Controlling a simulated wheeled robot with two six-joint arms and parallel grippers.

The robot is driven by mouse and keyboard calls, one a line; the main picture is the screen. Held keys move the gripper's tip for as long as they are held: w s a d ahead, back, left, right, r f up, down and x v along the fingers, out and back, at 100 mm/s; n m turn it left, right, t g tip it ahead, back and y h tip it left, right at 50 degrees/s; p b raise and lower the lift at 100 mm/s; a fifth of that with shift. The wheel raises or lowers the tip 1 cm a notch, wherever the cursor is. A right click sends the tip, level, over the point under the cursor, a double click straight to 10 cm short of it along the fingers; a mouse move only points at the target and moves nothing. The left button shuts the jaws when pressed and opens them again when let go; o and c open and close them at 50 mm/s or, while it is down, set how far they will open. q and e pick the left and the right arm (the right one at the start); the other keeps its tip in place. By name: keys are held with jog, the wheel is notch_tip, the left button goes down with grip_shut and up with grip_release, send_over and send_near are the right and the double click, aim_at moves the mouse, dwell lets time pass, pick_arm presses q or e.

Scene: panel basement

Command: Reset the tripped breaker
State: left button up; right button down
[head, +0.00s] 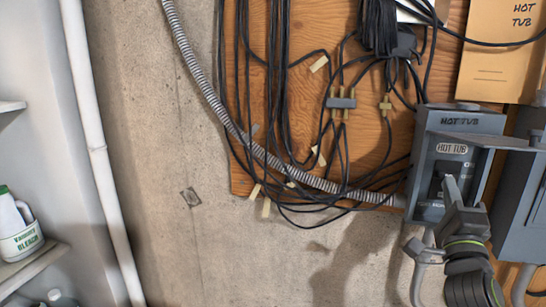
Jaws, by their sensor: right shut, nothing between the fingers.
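A grey metal breaker box (424,166) labelled "HOT TUB" is mounted at the right of the head view. A flap (480,140) sticks out from its upper front. A dark breaker switch (436,186) shows below the "HOT TUB" plate, partly hidden by my gripper. My right gripper (450,182) is shut and empty, with its tip in front of the switch. I cannot tell whether it touches the switch, or which way the switch is set. My left gripper is out of view.
A second grey box (525,200) stands close at the right edge. Black cables (285,90) and a grey conduit (208,95) hang over the wooden board (305,20). A cardboard sheet (500,65) is above. A bleach bottle (15,230) stands on a shelf at left.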

jog(key=shift+s+r+p, duration=0.1)
jog(key=shift+r+p, duration=0.25)
jog(key=shift+r, duration=0.3)
jog(key=shift+f+b, duration=0.35)
jog(key=shift+b, duration=0.1)
dwell(0.4)
jog(key=s+a, duration=0.1)
jog(key=s, duration=0.5)
jog(key=shift+s+a+p, duration=0.35)
jog(key=shift+p, duration=0.05)
dwell(0.3)
